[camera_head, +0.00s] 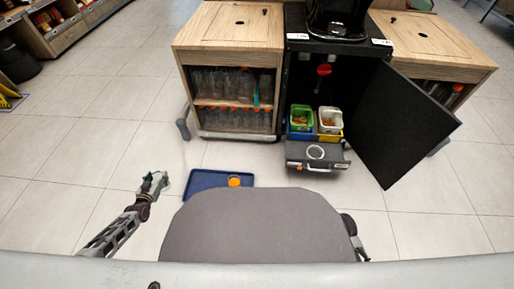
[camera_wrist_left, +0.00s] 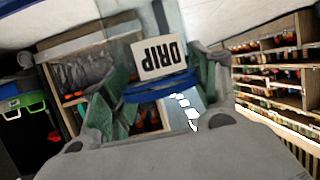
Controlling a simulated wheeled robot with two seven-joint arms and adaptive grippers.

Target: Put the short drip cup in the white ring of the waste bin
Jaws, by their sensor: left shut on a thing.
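My left gripper (camera_head: 156,183) is out over the floor, left of the blue tray. In the left wrist view, my left gripper (camera_wrist_left: 160,98) is shut on the drip cup (camera_wrist_left: 160,60), which has a blue band and a pale label reading DRIP upside down. The cup is too small to make out clearly in the head view. My right gripper does not show; only dark arm parts appear at right.
A blue tray (camera_head: 194,184) with an orange item (camera_head: 234,181) lies between my left gripper and the bin. The open black door (camera_head: 411,122) juts out at right.

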